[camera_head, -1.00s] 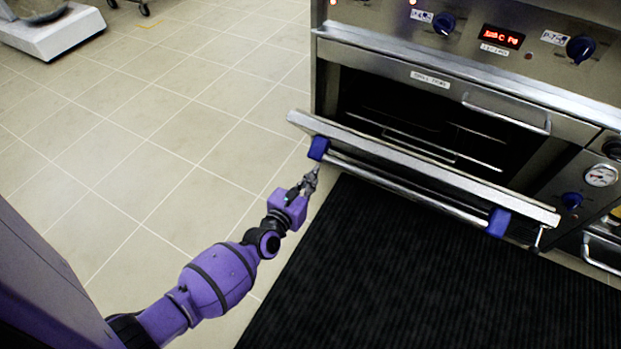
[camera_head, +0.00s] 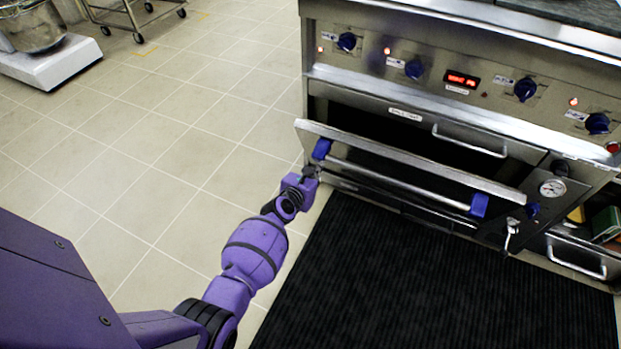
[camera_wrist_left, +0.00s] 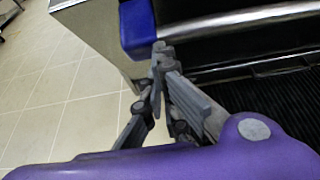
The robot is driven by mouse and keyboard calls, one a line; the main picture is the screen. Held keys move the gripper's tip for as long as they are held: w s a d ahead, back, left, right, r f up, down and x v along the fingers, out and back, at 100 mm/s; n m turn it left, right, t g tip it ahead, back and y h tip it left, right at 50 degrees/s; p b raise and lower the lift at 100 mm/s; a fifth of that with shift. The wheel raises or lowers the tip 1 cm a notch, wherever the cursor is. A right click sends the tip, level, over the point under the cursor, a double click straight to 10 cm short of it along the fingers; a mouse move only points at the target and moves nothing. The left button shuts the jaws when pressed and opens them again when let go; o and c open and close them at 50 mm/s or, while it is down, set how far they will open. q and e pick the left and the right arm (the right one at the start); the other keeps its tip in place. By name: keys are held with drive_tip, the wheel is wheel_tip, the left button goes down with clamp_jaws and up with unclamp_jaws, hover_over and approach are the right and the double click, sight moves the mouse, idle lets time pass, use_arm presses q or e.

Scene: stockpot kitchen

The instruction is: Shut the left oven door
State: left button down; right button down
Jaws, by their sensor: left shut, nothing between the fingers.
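The left oven door (camera_head: 409,161) is partly open, tilted out from the steel oven front with a dark gap above it. Its steel bar handle (camera_head: 400,182) runs between two blue end brackets; the left bracket (camera_head: 322,149) is nearest my gripper. My left gripper (camera_head: 311,172) is at the outer side of the door near that bracket, partly hidden by its own wrist. In the left wrist view the closed fingertips (camera_wrist_left: 162,48) are at the blue bracket (camera_wrist_left: 137,28), seemingly touching or very close, with nothing between them. My right gripper is not in view.
A black ribbed mat (camera_head: 440,285) lies on the floor before the oven. Blue knobs (camera_head: 525,89) and a red display line the panel above. A lower drawer handle (camera_head: 576,263) is at right. Tiled floor (camera_head: 150,150) at left is clear, with a wheeled cart (camera_head: 135,15) far back.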

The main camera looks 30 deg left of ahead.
sight(333, 132)
use_arm(q)
drive_tip(key=w+r+p, duration=0.2)
drive_tip(key=w+r, duration=0.2)
drive_tip(key=shift+w+r, duration=0.1)
drive_tip(key=shift+w, duration=0.1)
drive_tip(key=w+r, duration=0.1)
drive_tip(key=w, duration=0.1)
drive_tip(key=w+r, duration=0.2)
drive_tip(key=w, duration=0.1)
drive_tip(key=shift+w+r+p, duration=0.1)
drive_tip(key=shift+w+p, duration=0.2)
drive_tip(key=shift+w+r, duration=0.25)
drive_tip(key=shift+w, duration=0.25)
drive_tip(key=shift+s, duration=0.1)
